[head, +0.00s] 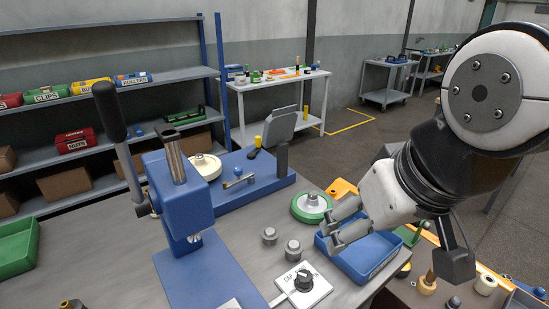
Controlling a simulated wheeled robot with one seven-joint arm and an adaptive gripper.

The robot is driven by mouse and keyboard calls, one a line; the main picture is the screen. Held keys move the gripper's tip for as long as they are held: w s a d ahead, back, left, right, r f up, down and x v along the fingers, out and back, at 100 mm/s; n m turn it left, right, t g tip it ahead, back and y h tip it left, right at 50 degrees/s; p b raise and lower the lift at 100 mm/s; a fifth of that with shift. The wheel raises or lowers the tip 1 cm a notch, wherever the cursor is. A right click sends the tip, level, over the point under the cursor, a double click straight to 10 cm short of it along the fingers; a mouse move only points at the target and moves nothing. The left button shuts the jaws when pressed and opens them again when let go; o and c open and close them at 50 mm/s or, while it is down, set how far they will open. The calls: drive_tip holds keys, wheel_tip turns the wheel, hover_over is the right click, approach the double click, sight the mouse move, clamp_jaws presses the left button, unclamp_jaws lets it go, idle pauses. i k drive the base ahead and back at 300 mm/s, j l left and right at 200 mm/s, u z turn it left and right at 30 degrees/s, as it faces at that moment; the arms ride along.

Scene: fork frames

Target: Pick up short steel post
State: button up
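Two short grey metal pieces stand on the grey worktable, one (269,236) behind and left of the other (293,250). Both look like short stepped posts; I cannot tell for sure which is the short steel post. A bright steel cylinder (174,160) also stands upright at the top of the blue press. My gripper (333,229) is right of the two grey pieces, above the left side of a blue tray (374,274). Its two fingers are apart, with nothing visible between them. It appears not to touch either piece.
The blue press (181,205) with its black lever stands left. A white box with a black knob (303,285) sits in front of the grey pieces. A blue fixture (250,182) stands at the back. Bare tabletop (105,255) shows at left.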

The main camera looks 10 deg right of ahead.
sight(270, 234)
drive_tip(key=i+l+u, duration=0.15)
drive_tip(key=l+u, duration=0.25)
drive_tip(key=l, duration=0.2)
drive_tip(key=l+u, duration=0.35)
drive_tip(key=l, duration=0.25)
drive_tip(key=i, duration=0.05)
